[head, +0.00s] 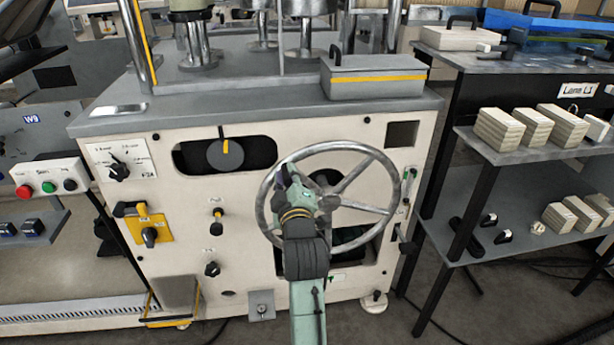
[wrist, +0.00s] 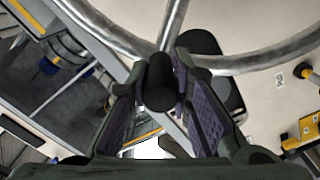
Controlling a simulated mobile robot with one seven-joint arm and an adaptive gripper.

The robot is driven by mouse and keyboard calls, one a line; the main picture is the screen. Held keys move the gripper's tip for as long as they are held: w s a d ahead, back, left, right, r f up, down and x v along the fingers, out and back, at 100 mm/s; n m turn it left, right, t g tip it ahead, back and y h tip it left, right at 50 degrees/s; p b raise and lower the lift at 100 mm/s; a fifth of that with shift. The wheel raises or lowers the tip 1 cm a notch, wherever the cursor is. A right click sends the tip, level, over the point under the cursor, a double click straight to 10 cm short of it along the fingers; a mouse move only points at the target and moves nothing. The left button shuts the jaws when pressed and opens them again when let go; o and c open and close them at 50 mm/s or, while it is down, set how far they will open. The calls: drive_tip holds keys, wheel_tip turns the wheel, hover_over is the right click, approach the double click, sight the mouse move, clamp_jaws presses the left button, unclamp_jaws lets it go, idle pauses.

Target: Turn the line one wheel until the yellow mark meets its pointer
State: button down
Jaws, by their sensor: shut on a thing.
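The line one wheel (head: 372,209), a large grey spoked handwheel, is on the front of the cream machine in the head view. My gripper (head: 286,185) is at the wheel's left side. In the wrist view my gripper (wrist: 160,100) is shut on the wheel's dark round handle (wrist: 159,80), with a finger on each side; the wheel's rim (wrist: 250,60) passes behind it. A grey dial (head: 215,156) in a dark window bears the yellow mark (head: 226,147). The black pointer (head: 221,131) is above the dial. The mark is near the top, slightly right of the pointer.
A grey box with a yellow stripe (head: 374,78) sits on the machine top. Knobs and a yellow switch plate (head: 150,229) are left of the wheel. A dark shelf rack (head: 480,160) with pale blocks stands close on the right.

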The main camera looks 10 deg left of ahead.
drive_tip(key=shift+s+a+f+n+b, duration=0.25)
drive_tip(key=shift+a+f+n+b, duration=0.15)
drive_tip(key=shift+a+f+n, duration=0.3)
drive_tip(key=shift+s+a+f+n+b, duration=0.2)
drive_tip(key=shift+a+f+n+b, duration=0.25)
drive_tip(key=shift+a+f, duration=0.3)
drive_tip(key=shift+r, duration=0.1)
drive_tip(key=c, duration=1.4)
unclamp_jaws()
drive_tip(key=shift+c, duration=0.2)
drive_tip(key=v, duration=0.7)
drive_tip(key=shift+s, duration=0.2)
drive_tip(key=shift+d, duration=0.1)
